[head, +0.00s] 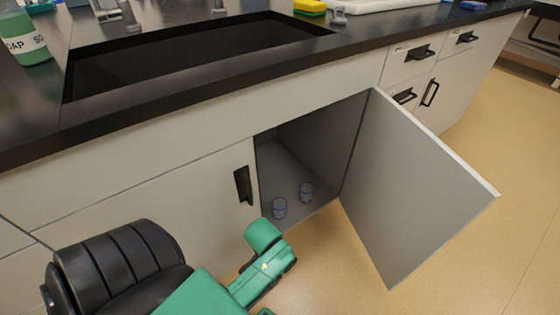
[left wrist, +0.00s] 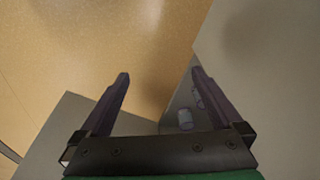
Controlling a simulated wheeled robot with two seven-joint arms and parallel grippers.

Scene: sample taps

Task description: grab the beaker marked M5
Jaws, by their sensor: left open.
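Two small clear bluish beakers stand on the floor of the open cabinet: a nearer beaker (head: 279,208) at the left and a farther beaker (head: 306,192) to its right. No marking is readable on either, so I cannot tell which is M5. In the left wrist view, one beaker (left wrist: 185,120) shows between the fingers, near the right finger; the other is partly hidden by that finger. My left gripper (left wrist: 160,73) is open and empty, apart from the beakers. In the head view my green left arm is in front of the cabinet; its fingers cannot be made out. My right gripper is not in view.
The open cabinet door (head: 415,190) swings out to the right of the opening. A closed door with a black handle (head: 243,185) is at the left. The black counter with a sink (head: 200,55) hangs above. The tan floor (head: 500,240) is clear at the right.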

